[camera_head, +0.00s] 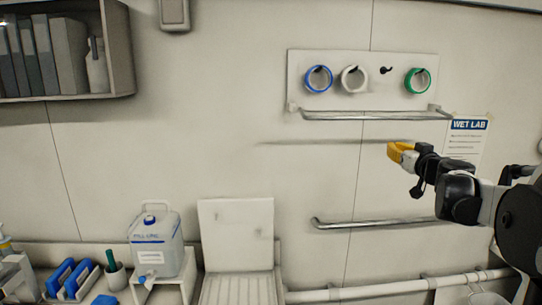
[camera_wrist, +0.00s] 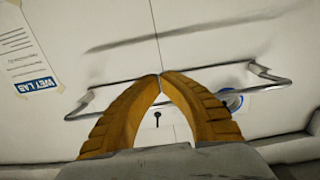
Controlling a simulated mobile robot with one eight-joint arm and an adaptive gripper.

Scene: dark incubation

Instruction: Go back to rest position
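My gripper (camera_head: 393,151) has yellow fingers and is raised in front of the wall at the right of the head view, below the rack of tape rolls. In the wrist view, the fingertips of my gripper (camera_wrist: 161,76) meet, with nothing visible held between them. My dark arm reaches in from the right edge of the head view.
A wall panel (camera_head: 300,65) carries a blue roll (camera_head: 318,92), a white roll (camera_head: 341,80), a green roll (camera_head: 407,81) and a bare hook (camera_head: 386,70). Metal rails (camera_head: 375,115) are close by. A jug (camera_head: 157,232) stands lower left.

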